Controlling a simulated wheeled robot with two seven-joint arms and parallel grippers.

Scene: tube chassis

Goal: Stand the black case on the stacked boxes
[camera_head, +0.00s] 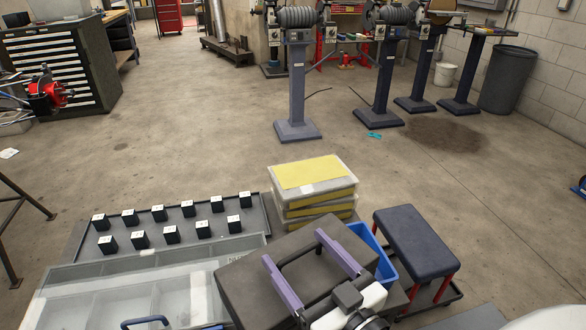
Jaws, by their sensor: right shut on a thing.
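The black case (243,287) is a dark, flat-topped box at the bottom centre. My right gripper (294,247) has two purple fingers and comes in from the bottom over the case. It is shut on the case, with a dark handle-like bar between the fingers; the exact contact is hard to see. The stacked boxes (313,184) are translucent with yellow inside and on top, just beyond the case. The top of the stack is bare. The case's near side is hidden by my right arm. My left gripper is not in view.
A blue bin (384,270) and a dark padded stool (416,236) with red legs stand right of the case. A grey tray (262,219) with several small black blocks and a clear-lidded organiser (128,262) lie left. Open concrete floor lies beyond the stack.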

